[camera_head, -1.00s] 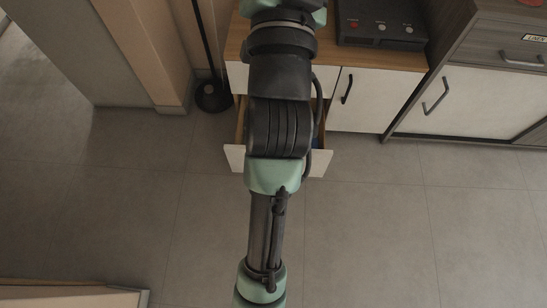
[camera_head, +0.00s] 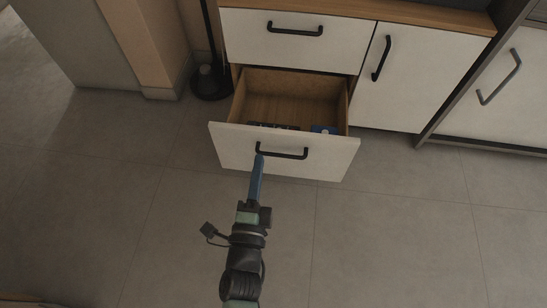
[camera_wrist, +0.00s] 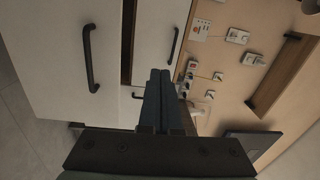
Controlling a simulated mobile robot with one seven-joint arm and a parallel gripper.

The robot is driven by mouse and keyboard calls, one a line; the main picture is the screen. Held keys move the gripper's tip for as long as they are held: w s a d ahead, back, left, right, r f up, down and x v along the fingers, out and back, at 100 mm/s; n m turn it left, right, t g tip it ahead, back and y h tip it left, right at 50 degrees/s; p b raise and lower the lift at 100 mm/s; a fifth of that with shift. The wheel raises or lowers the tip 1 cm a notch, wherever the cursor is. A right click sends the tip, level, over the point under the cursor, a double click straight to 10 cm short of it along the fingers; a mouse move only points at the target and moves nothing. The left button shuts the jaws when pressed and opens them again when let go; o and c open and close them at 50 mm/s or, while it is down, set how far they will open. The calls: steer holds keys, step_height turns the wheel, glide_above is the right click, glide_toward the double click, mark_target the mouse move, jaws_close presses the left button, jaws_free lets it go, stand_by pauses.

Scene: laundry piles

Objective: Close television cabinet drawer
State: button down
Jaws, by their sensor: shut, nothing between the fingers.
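The television cabinet has white fronts, black handles and a wooden top (camera_head: 420,13). Its lower drawer (camera_head: 335,155) is pulled out, showing a wood-coloured inside with a blue item (camera_head: 323,129) and small dark items near the front panel. The drawer's black handle (camera_head: 284,154) is on the front panel. My gripper (camera_head: 259,160) has blue fingers, shut and empty, pointing up the picture. Their tips overlap the drawer front near the left end of the handle; I cannot tell whether they touch. In the wrist view the shut fingers (camera_wrist: 160,85) show in front of white fronts with black handles.
An upper drawer (camera_head: 295,40) and a door (camera_head: 415,75) on the cabinet are shut. A black stand base (camera_head: 209,82) is on the floor to the left, beside a wall corner. A grey-framed cabinet stands right. The floor (camera_head: 400,220) in front is clear.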

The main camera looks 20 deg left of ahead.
step_height(320, 180, down, 8)
steer(key=s+d+m+b, duration=0.1)
steer(key=s+d+b, duration=0.1)
steer(key=s, duration=0.1)
steer(key=b, duration=0.5)
glide_toward(272, 135)
steer(key=shift+g, duration=0.3)
steer(key=x, duration=0.7)
steer(key=shift+r, duration=0.2)
